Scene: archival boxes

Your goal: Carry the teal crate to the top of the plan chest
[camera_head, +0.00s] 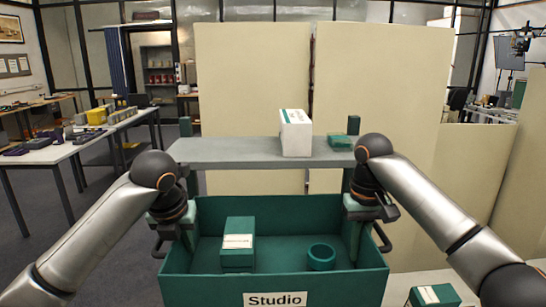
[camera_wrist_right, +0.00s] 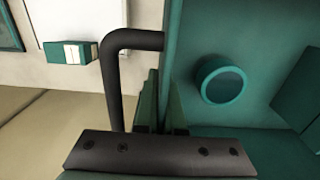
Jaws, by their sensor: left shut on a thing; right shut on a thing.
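The teal crate (camera_head: 320,287), with a "Studio" label on its front, is held level in front of me, one gripper at each side. Inside it are a teal box with a white label (camera_head: 238,243) and a teal ring-shaped item (camera_head: 321,257). My left gripper (camera_head: 187,238) is shut on the crate's left side, and my right gripper (camera_head: 357,238) on its right side. In the right wrist view a dark handle (camera_wrist_right: 113,75) sits beside the crate wall; the exact grip is partly hidden. I cannot tell which piece of furniture is the plan chest.
A grey shelf (camera_head: 225,152) behind the crate bears a white box (camera_head: 296,133) and a small teal box (camera_head: 340,141). Tall beige panels (camera_head: 250,80) stand behind it. A teal box (camera_head: 434,296) lies on a pale surface at lower right. A cluttered table (camera_head: 50,153) stands left, with open floor nearby.

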